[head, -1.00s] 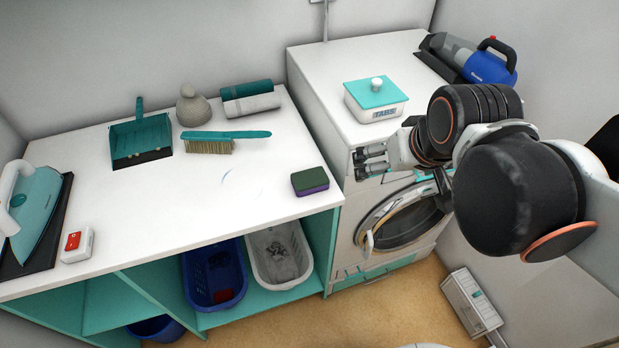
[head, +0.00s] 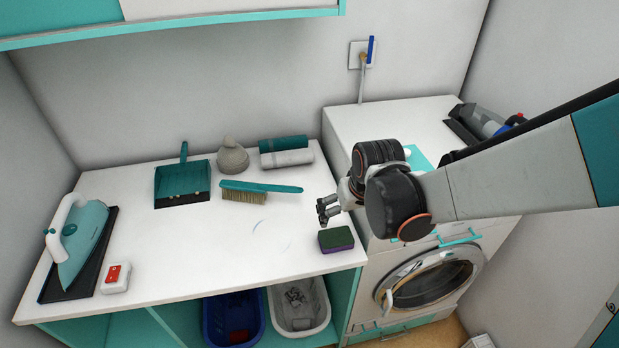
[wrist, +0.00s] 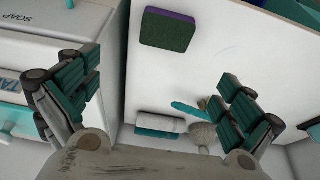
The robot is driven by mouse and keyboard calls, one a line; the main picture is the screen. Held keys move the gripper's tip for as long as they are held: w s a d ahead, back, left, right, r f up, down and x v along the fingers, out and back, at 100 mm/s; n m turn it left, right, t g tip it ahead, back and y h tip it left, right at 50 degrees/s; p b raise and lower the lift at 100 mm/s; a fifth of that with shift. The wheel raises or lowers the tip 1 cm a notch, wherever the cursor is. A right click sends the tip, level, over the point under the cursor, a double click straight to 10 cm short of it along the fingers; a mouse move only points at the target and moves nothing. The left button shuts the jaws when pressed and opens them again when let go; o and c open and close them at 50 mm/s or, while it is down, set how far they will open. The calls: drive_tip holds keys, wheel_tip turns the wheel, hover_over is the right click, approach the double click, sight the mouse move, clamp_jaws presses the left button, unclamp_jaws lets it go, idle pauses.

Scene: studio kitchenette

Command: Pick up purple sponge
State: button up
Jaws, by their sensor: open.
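The purple sponge (head: 336,239) has a dark green top and a purple lower layer. It lies flat on the white counter (head: 240,236) near its front right corner. My gripper (head: 327,209) is just behind and above the sponge in the head view, apart from it. In the wrist view the sponge (wrist: 168,30) shows near the top middle, beyond the spread fingers. My gripper (wrist: 160,92) is open and nothing is between its fingers.
An iron (head: 82,238) is at left. The washing machine (head: 350,120) stands right of the counter. The counter left of the sponge is clear.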

drive_tip(key=s, duration=0.2)
drive_tip(key=b, duration=0.6)
hover_over(336, 237)
drive_tip(key=s+d, duration=0.1)
drive_tip(key=s, duration=0.1)
drive_tip(key=f, duration=0.9)
drive_tip(key=shift+d+f, duration=0.2)
drive_tip(key=shift+f, duration=0.05)
drive_tip(key=b+x, duration=0.2)
drive_tip(key=x, duration=0.1)
drive_tip(key=b+x, duration=0.1)
drive_tip(key=x, duration=0.1)
drive_tip(key=shift+a, duration=0.35)
drive_tip(key=c, duration=0.8)
drive_tip(key=shift+o, duration=0.2)
drive_tip(key=shift+r, duration=0.15)
wheel_tip(336, 237, up, 20)
drive_tip(key=p, duration=1.3)
drive_tip(key=shift+p, duration=0.4)
drive_tip(key=shift+o, duration=0.4)
